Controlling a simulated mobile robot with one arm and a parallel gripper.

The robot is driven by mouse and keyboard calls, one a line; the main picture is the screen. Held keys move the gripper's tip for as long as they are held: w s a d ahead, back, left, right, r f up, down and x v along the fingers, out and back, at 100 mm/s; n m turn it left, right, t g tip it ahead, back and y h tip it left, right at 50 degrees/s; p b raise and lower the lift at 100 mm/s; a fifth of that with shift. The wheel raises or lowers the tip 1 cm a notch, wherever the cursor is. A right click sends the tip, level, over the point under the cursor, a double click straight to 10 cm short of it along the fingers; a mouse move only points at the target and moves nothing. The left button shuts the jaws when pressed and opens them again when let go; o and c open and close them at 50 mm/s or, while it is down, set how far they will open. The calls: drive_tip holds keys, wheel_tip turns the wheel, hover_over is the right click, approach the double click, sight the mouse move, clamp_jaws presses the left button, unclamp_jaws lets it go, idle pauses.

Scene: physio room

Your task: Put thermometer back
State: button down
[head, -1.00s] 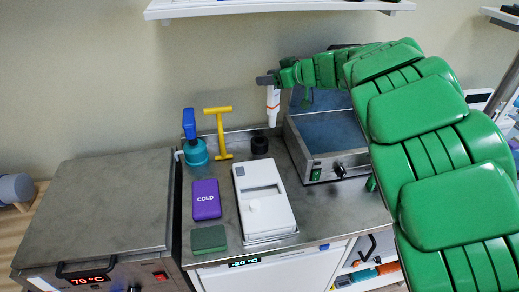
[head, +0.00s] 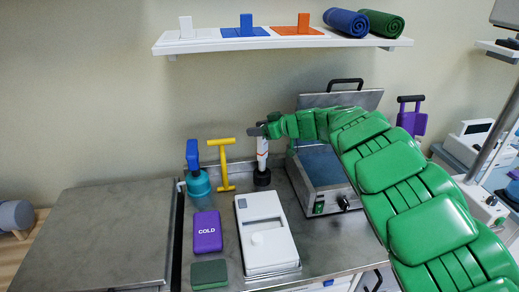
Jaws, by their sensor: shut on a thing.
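A small round black holder (head: 262,178) stands on the steel worktop against the back wall. The thermometer's lower end meets the top of the holder in the picture. I cannot tell whether the tip is inside it or just above it.
An open steel bath (head: 325,175) is close on the right. A white device (head: 265,235) and purple COLD pack (head: 207,232) lie in front. A shelf (head: 290,42) hangs above.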

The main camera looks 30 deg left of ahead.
sight(259, 141)
drive_tip(key=shift+f, duration=2.55)
drive_tip(key=shift+c, duration=2.4)
unclamp_jaws()
drive_tip(key=v, duration=1.2)
